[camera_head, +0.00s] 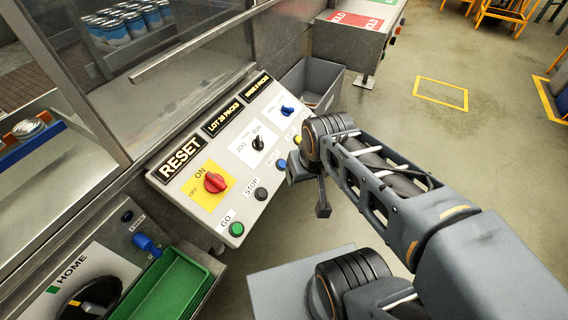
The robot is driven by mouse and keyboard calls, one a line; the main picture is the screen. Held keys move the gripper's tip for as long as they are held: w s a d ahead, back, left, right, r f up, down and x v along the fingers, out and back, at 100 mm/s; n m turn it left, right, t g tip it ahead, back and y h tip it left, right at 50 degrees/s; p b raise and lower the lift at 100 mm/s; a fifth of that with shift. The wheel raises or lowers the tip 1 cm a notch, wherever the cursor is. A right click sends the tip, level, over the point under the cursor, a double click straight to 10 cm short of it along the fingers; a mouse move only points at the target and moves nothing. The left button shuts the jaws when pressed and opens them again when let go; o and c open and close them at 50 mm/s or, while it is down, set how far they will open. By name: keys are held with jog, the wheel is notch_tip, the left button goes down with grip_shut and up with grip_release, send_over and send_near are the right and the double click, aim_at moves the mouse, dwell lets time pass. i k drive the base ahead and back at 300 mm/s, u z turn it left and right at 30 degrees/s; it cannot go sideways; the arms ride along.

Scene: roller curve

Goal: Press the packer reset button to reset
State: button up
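The packer control panel (222,208) is a sloped grey panel in the middle of the camera_head view. Its top display reads RESET (181,158). A row of round buttons runs along its lower edge: a green one marked GO (236,229), a black one marked STOP (261,194), a blue one (281,164) and a yellowish one (297,140) beside my arm. The labels of the blue and yellowish buttons are too small to read. My gripper (323,208) hangs right of the panel, apart from the buttons, its fingers seen edge-on; nothing shows in it.
A red ON/OFF knob (215,182) and two smaller selector knobs (258,143) (287,111) sit on the panel. A green tray (165,288) and a HOME panel (92,284) are at lower left. A grey bin (314,82) stands behind. Open floor lies to the right.

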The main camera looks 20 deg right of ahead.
aim_at(282, 162)
jog(key=z, duration=2.05)
jog(key=k, duration=1)
jog(key=u, duration=1.45)
jog(key=i, duration=0.5)
jog(key=u, duration=0.1)
